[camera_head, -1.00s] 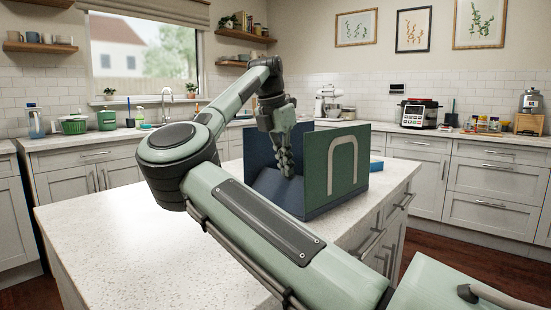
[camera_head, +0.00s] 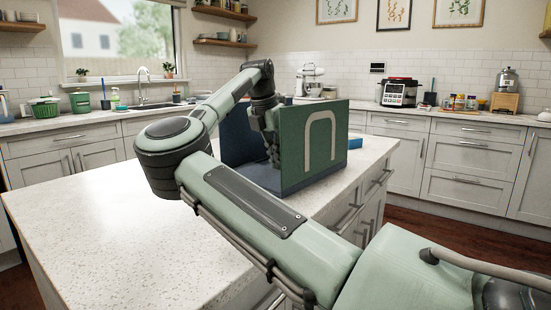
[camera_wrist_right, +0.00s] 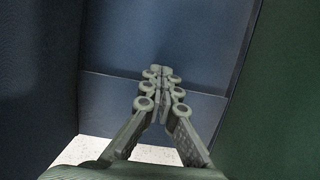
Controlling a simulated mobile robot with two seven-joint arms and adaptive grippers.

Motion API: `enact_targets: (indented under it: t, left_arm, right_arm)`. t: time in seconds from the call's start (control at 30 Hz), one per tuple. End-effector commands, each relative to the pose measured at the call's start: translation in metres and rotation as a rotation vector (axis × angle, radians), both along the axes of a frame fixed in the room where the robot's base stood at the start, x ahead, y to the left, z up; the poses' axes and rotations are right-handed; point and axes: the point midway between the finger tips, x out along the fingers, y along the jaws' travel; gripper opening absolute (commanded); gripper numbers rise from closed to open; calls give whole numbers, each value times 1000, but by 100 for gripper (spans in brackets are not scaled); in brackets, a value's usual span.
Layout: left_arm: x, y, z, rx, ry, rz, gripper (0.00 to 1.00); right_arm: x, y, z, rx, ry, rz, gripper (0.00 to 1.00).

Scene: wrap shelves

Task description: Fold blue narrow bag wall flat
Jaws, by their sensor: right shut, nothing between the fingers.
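The bag stands open on the island counter, with a green wide wall (camera_head: 318,150) bearing a pale arch-shaped handle and a dark blue wall (camera_head: 238,135) opposite. Between them, a blue panel (camera_head: 262,178) lies low and looks nearly flat. In the right wrist view the blue panel (camera_wrist_right: 155,40) spreads ahead with a crease across it, between the blue wall (camera_wrist_right: 35,80) and the green wall (camera_wrist_right: 270,110). My right gripper (camera_head: 273,160) is shut and empty between the walls, its fingertips (camera_wrist_right: 162,75) over the panel; contact is unclear. My left gripper is out of view.
The white island counter (camera_head: 90,215) is bare left of the bag. A small blue object (camera_head: 355,143) lies behind the bag's right side. Back counters hold a cooker (camera_head: 400,92), a mixer (camera_head: 310,80) and a sink (camera_head: 155,105).

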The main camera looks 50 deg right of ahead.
Motion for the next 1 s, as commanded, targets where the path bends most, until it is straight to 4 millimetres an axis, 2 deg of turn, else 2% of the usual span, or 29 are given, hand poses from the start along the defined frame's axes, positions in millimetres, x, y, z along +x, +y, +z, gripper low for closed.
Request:
enact_targets:
  t: [0.67,1.0]
  left_arm:
    - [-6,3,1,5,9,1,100]
    - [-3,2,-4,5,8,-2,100]
  right_arm:
    - [0,-1,-3,0,0,0,0]
    - [1,12,-2,0,-1,1,0]
